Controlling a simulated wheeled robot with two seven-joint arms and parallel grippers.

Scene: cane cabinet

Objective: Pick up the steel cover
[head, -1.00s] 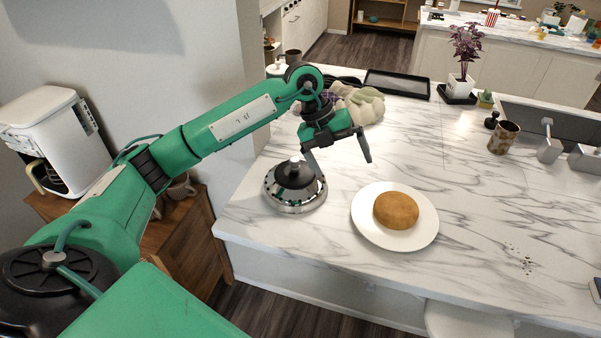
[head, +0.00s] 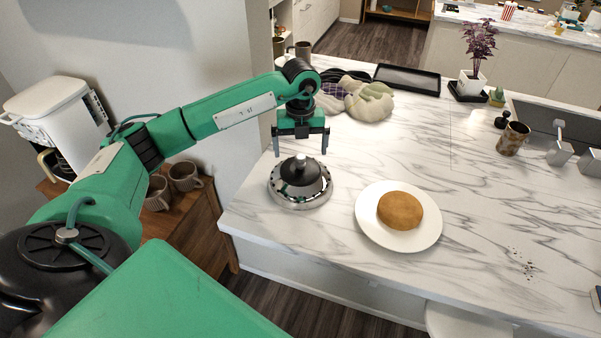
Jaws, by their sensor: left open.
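The steel cover (head: 300,194) sits on the marble counter near its left end. Nothing is held. My right gripper is not in view.
A white plate (head: 432,232) with a round brown bread (head: 401,210) stands right of the cover. Cloth bundles (head: 368,102) and a black tray (head: 408,79) lie behind. A brown mug (head: 512,139) stands at the right. The counter (head: 330,225) has free room between these.

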